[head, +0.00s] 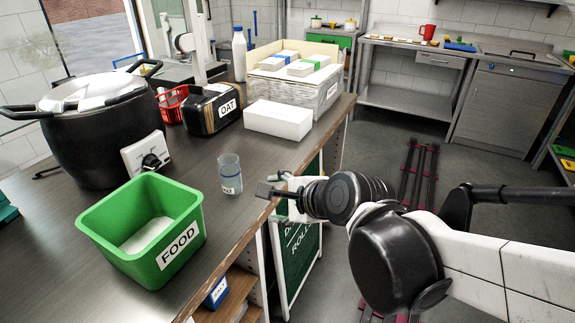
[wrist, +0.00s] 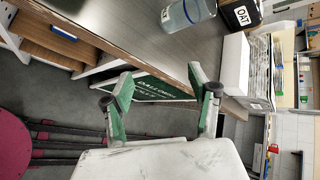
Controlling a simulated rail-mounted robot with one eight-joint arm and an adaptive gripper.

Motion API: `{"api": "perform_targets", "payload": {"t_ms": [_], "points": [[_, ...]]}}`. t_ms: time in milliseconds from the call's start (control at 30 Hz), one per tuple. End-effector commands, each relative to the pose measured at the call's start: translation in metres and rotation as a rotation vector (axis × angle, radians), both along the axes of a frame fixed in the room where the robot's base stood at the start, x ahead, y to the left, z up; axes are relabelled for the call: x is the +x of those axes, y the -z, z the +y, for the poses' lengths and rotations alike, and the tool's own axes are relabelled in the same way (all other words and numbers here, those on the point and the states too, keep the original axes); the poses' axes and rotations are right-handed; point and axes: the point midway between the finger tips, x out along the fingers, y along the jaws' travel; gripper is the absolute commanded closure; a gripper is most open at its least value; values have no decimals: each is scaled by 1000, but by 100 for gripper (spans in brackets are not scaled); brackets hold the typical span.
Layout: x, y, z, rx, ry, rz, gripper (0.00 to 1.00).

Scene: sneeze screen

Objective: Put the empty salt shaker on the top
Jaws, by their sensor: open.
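A clear, bluish cylindrical shaker (head: 230,174) with a small label, seemingly the salt shaker, stands upright on the dark counter top (head: 200,220) near its front edge. It looks empty, though the label is hard to read. It also shows at the top of the wrist view (wrist: 187,14). My gripper (head: 272,190) is just right of the shaker at the counter edge, apart from it. In the wrist view its green-padded fingers (wrist: 160,82) are spread apart with nothing between them.
A green FOOD bin (head: 145,228) stands left of the shaker. Behind are a black pot (head: 95,140), a box labelled OAT (head: 212,108), a white block (head: 278,119) and a crate (head: 310,92). Wooden shelves (head: 232,300) with a blue box (head: 216,293) sit below the counter.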

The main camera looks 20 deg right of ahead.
Motion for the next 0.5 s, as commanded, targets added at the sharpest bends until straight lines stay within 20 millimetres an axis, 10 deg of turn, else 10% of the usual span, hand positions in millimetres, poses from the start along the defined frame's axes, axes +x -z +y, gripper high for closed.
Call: {"api": "perform_targets", "payload": {"t_ms": [500], "points": [[-87,-1,-71,-1131,-832,-72,44]]}}
